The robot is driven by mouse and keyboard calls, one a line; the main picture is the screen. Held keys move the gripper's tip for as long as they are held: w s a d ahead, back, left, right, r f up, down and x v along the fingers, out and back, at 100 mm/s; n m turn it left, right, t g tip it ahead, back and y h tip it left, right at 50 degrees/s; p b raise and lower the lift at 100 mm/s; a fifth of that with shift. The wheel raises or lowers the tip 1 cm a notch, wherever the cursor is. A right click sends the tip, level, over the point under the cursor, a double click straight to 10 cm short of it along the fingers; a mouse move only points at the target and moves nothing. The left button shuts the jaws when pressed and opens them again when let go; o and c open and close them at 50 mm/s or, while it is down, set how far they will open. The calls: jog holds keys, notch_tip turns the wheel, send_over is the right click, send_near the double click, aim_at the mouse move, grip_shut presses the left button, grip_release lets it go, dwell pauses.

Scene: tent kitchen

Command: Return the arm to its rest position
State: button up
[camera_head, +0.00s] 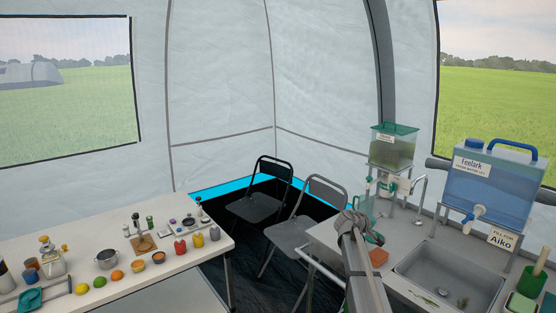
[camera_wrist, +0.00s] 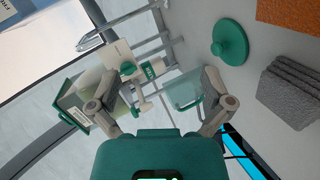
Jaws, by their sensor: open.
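My gripper (camera_head: 360,226) is at the end of my arm, over the left part of the sink counter (camera_head: 325,235) in the head view. In the wrist view its two fingers (camera_wrist: 160,84) are spread wide apart with nothing clamped between them. A clear green-tinted pitcher (camera_wrist: 183,88) shows between the fingers, nearer the right one. In the head view the pitcher (camera_head: 363,207) is just behind my gripper, partly hidden by it. I cannot tell whether a finger touches it.
A green-lidded dispenser (camera_head: 392,150) stands behind my gripper, with a faucet (camera_head: 418,195) beside it. An orange sponge (camera_head: 378,257) lies close to my arm. The sink (camera_head: 445,275) and a blue water container (camera_head: 494,188) are right. Folding chairs (camera_head: 298,232) and a laden table (camera_head: 190,268) are left.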

jog(key=s+a+f+m+g+y+p, duration=0.1)
jog(key=s+a+f+g+y, duration=0.1)
jog(key=s+a+y, duration=0.2)
jog(key=s+a+f+m+g+y+p, duration=0.1)
jog(key=s+a+y, duration=0.3)
jog(key=s+a, duration=0.6)
jog(key=s+a+f+m+g+y+p, duration=0.1)
jog(key=s+a+f+g+y+p, duration=0.2)
jog(key=s, duration=2)
jog(key=a+g+y, duration=0.1)
jog(key=a, duration=0.3)
jog(key=shift+s+a+f, duration=0.15)
jog(key=shift+a+f, duration=0.05)
jog(key=shift+f, duration=0.05)
